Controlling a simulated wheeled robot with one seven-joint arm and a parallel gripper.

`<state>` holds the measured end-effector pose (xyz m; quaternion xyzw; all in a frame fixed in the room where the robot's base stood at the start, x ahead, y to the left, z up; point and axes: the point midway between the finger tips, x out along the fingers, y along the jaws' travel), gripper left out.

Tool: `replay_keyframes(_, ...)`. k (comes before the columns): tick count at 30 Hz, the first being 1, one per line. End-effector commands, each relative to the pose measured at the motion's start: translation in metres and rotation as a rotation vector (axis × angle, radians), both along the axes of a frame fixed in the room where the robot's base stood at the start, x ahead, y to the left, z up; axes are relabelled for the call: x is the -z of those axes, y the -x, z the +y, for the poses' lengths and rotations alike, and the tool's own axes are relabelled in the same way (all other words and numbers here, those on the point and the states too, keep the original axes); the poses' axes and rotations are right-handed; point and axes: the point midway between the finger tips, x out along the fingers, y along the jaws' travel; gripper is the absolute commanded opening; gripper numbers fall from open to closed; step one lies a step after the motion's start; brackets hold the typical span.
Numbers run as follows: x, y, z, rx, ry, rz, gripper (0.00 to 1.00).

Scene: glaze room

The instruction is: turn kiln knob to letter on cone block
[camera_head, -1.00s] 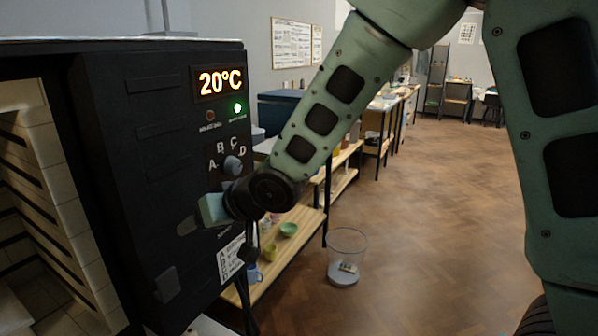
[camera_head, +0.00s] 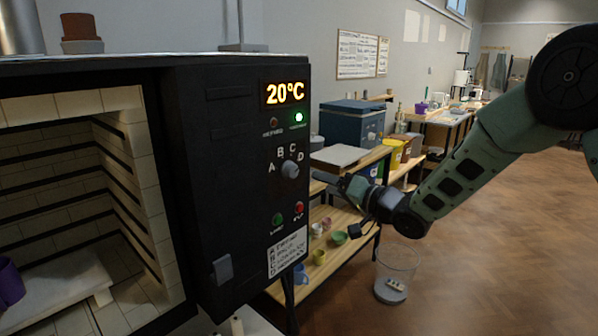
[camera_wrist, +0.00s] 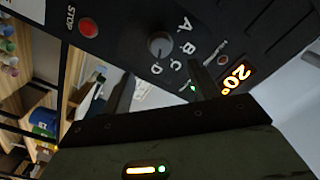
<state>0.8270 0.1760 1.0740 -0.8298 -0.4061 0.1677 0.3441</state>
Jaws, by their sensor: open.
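The grey kiln knob (camera_head: 290,169) is on the kiln's black front panel (camera_head: 236,150), with letters A, B, C, D around its upper side. It also shows in the wrist view (camera_wrist: 159,44); I cannot tell which letter it points to. My gripper (camera_head: 326,181) is just right of the knob in the head view, open and empty, apart from it. In the wrist view its two fingers (camera_wrist: 160,88) stand apart, below the knob in the picture. A small pale piece (camera_head: 237,325) at the bottom edge may be the cone block; no letter is readable on it.
The display (camera_head: 285,93) reads 20°C, with a green light lit. Green and red buttons and a letter chart (camera_head: 287,251) are below the knob. The kiln chamber stands open at left with a purple vessel (camera_head: 9,283). Shelves with pots and a clear bin (camera_head: 397,275) are at right.

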Motion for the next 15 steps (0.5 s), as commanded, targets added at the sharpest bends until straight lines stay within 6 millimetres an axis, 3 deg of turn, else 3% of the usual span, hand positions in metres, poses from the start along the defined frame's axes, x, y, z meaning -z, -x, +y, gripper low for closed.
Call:
replay_keyframes(9,-0.001,-0.040,0.053,-0.001,0.001,-0.001,0.61)
replay_keyframes(15,-0.001,-0.058,0.075,0.001,0.001,0.000,0.61)
